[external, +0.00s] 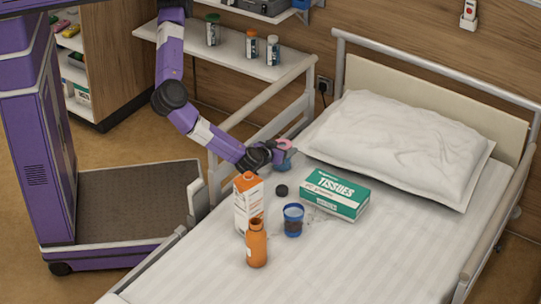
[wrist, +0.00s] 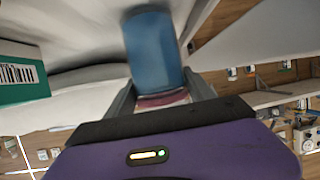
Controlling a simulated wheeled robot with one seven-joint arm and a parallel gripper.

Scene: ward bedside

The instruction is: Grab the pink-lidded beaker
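The pink-lidded beaker (external: 284,163) has a blue body and is at the bed's left side near the pillow. In the wrist view its blue body (wrist: 153,50) points away from me, with the pink lid (wrist: 160,99) close to my palm. My gripper (external: 277,154) is at the beaker, its fingers on either side near the lid end. I see no clear gap beside the fingers, but cannot tell whether they press on it. It is also unclear whether the beaker rests on the bed. The gripper partly hides it in the external view.
On the bed are a green tissue box (external: 335,193), a blue cup (external: 293,220), an orange bottle (external: 257,245), an orange-and-white carton (external: 247,202) and a black lid (external: 282,191). The pillow (external: 400,140) lies behind. A bed rail (external: 262,105) and shelf (external: 232,53) are nearby.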

